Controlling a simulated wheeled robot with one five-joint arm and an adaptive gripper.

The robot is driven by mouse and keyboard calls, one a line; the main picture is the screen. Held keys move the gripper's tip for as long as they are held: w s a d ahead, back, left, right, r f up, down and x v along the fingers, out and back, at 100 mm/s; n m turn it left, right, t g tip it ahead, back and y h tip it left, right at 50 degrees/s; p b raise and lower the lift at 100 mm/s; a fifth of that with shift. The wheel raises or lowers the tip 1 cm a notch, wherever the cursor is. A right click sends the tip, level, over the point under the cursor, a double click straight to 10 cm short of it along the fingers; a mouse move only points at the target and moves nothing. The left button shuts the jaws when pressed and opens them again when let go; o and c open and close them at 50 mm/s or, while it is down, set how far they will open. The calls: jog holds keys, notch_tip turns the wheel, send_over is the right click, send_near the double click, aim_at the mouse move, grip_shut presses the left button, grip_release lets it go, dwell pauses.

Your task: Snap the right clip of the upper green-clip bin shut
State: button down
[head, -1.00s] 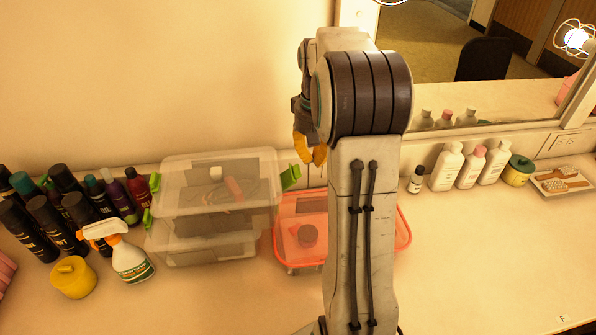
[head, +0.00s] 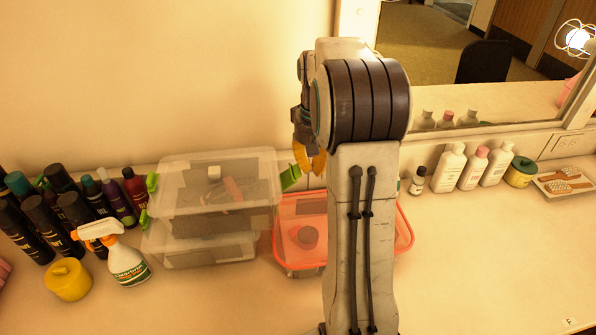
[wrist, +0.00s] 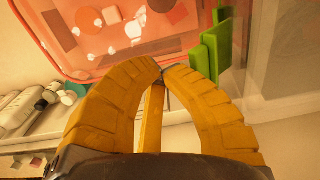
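The upper green-clip bin (head: 222,160) is clear, lidded and stacked on another clear bin. Its right green clip (head: 290,178) stands tilted outward from the wall. Its left green clip (head: 152,182) is at the other end. My gripper (head: 311,168), with yellow fingers, is just right of and slightly above the right clip, partly hidden by my arm. In the wrist view my gripper's fingertips (wrist: 163,72) meet with nothing seen held. The right clip (wrist: 213,48) is right beside the right finger; I cannot tell whether they touch.
A clear bin with an orange rim (head: 290,262) stands to the right, beneath my gripper. The lower clear bin (head: 205,250) supports the upper one. Bottles and a spray bottle (head: 128,265) crowd the left. White bottles (head: 448,168) stand at the right by the mirror. The front right counter is clear.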

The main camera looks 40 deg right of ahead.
aim_at(277, 171)
jog(key=shift+a+r, duration=0.1)
jog(key=shift+w+a+r+p, duration=0.35)
jog(key=shift+w+a, duration=0.2)
jog(key=shift+a, duration=0.6)
jog(key=shift+w+a+r+p, duration=0.3)
jog(key=shift+w+a+p, duration=0.25)
jog(key=shift+a, duration=0.6)
jog(key=shift+w+a+r+p, duration=0.35)
jog(key=shift+w+a, duration=0.2)
jog(key=shift+a, duration=0.6)
jog(key=shift+w+a, duration=0.1)
jog(key=shift+a, duration=0.15)
jog(key=r+p, duration=0.1)
jog(key=r, duration=0.1)
jog(key=r+p, duration=0.2)
jog(key=d+r+p, duration=0.1)
jog(key=p, duration=0.1)
jog(key=shift+s+r, duration=0.2)
jog(key=shift+r, duration=0.2)
